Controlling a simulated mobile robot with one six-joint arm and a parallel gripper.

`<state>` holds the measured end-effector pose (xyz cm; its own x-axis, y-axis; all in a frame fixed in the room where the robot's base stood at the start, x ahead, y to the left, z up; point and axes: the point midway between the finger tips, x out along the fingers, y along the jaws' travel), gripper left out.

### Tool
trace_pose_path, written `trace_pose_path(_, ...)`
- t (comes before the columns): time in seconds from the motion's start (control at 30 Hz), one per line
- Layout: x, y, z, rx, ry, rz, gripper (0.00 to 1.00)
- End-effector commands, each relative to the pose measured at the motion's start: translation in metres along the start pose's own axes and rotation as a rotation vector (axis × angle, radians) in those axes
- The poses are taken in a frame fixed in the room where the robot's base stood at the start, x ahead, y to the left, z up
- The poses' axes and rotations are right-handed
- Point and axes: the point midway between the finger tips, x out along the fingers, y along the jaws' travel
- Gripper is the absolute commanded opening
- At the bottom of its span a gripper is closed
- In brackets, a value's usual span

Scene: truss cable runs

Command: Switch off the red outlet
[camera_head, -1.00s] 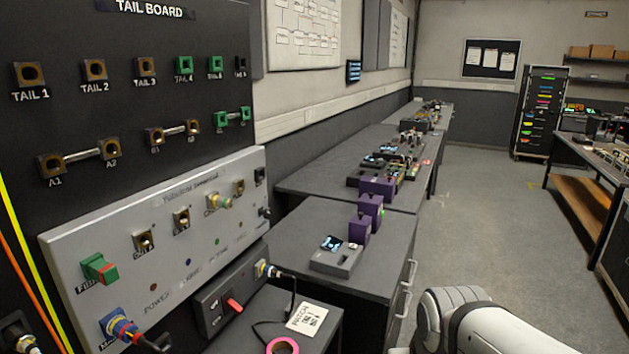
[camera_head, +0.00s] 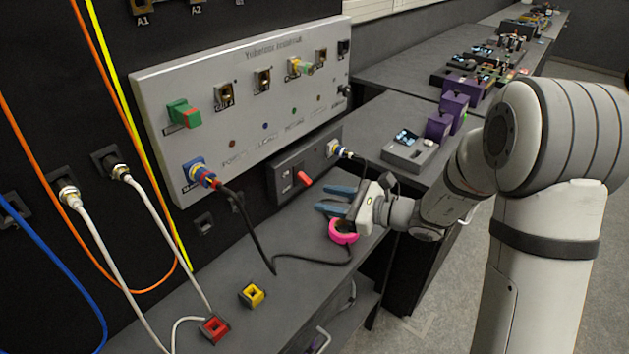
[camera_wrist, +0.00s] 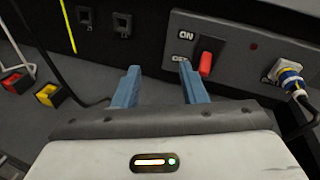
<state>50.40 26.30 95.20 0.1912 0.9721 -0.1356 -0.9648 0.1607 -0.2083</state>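A dark outlet box (camera_head: 285,180) is mounted below the grey panel. It carries a red switch lever (camera_head: 304,178), also clear in the wrist view (camera_wrist: 206,63), beside ON and OFF labels. The lever sticks out toward me and its red end is low; I cannot tell its setting for sure. A small dull red spot (camera_wrist: 254,46) is to the right of the lever. My gripper (camera_head: 328,199) is open and empty, in front of and below the box. In the wrist view its blue fingers (camera_wrist: 159,78) point at the box, apart from the lever, which appears beside the right fingertip.
A blue-and-white plug (camera_head: 334,149) with a black cable is in the box's right end. A pink tape roll (camera_head: 343,232) lies under my gripper. Yellow (camera_head: 252,294) and red (camera_head: 214,328) blocks lie on the bench. Loose cables hang at the left.

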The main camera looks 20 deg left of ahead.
Motion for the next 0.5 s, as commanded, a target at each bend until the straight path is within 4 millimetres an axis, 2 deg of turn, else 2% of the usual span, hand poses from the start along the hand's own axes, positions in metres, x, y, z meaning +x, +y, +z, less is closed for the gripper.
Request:
trace_pose_path(0.03, 0.007, -0.011, -0.015, 0.062, -0.027, -0.054, 0.38)
trace_pose_path(0.2, 0.017, -0.042, -0.041, 0.193, -0.091, -0.205, 0.38)
trace_pose_path(0.37, 0.022, -0.053, -0.048, 0.229, -0.111, -0.252, 0.38)
trace_pose_path(0.5, 0.039, -0.058, -0.045, 0.229, -0.111, -0.251, 0.38)
